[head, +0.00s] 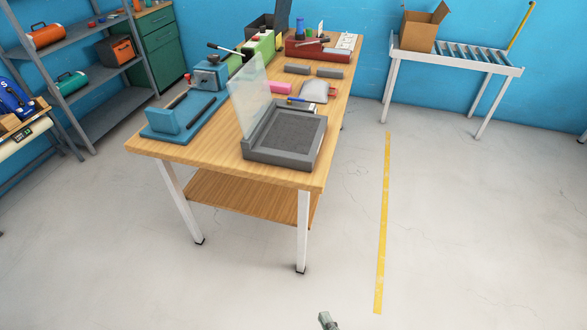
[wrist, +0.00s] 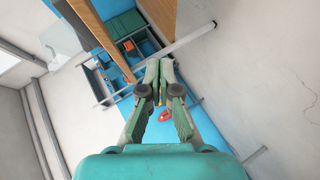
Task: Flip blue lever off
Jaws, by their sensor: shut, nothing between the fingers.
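The blue device (head: 210,75) stands on the far left part of the workbench, with a small grey part on its top. A lever (head: 228,49) with a black knob and pale rod slants beside the green machine (head: 251,52) behind it. I cannot tell which part is the blue lever or its position. My gripper (head: 325,320) shows at the bottom edge of the head view, low in front of the bench and far from these devices. In the wrist view my gripper (wrist: 158,68) has its fingertips together, with nothing held.
The wooden workbench (head: 230,160) carries a grey tray with a raised clear lid (head: 285,140) at its near right corner. A blue fixture (head: 170,122) is at the near left. Shelving (head: 95,65) stands left, a roller conveyor (head: 460,60) right. Floor between is open.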

